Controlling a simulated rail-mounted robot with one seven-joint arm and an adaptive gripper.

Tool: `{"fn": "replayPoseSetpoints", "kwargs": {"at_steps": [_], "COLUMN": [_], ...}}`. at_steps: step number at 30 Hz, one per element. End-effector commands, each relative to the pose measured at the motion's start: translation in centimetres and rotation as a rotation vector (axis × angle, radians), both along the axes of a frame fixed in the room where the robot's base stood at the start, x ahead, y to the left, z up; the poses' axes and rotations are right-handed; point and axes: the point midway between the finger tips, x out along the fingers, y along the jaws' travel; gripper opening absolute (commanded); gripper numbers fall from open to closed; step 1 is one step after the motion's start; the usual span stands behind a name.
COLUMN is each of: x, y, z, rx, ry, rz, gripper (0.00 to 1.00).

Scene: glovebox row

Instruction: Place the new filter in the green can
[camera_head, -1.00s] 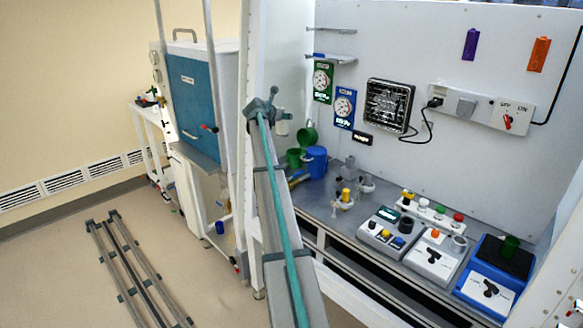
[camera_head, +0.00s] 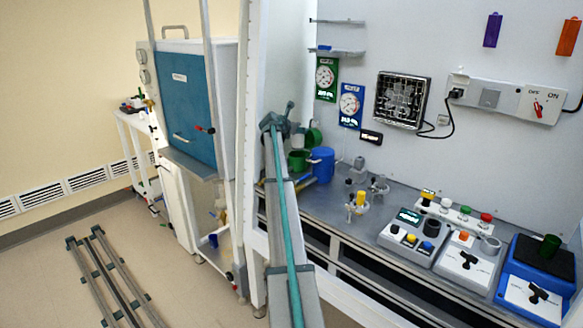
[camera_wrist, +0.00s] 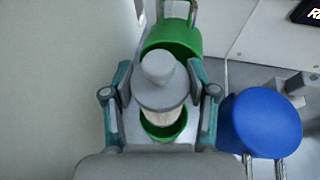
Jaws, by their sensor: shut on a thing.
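My gripper (camera_wrist: 160,95) is shut on a pale filter (camera_wrist: 159,72) with a grey knobbed top. In the wrist view the filter stands over the green can (camera_wrist: 165,132), whose rim shows around its lower end. I cannot tell how deep the filter's lower end sits. The green can's lid (camera_wrist: 174,38) is swung open behind it. In the head view the green can (camera_head: 298,161) and raised lid (camera_head: 314,137) are on the bench, with my gripper (camera_head: 284,122) just above and left. The filter (camera_head: 297,138) is partly hidden there.
A blue can (camera_head: 321,165) stands close on the right of the green can, also in the wrist view (camera_wrist: 262,123). Small valve fittings (camera_head: 358,203) and control boxes (camera_head: 415,230) occupy the bench to the right. A white upright post (camera_head: 250,150) is at the left.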

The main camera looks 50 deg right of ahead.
Motion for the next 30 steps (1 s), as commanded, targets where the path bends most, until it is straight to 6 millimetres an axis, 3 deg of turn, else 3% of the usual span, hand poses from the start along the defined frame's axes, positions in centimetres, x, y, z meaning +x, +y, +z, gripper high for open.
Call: {"fn": "replayPoseSetpoints", "kwargs": {"at_steps": [10,22,30], "x": [-0.1,-0.1,0.0], "y": [0.0,0.0,0.0], "z": [-5.1,-9.0,-9.8], "rx": [0.001,0.0,0.0], "ry": [0.002,0.001,0.001], "rz": [0.001,0.0,0.0], "gripper": [0.2,0.2,0.2]}}
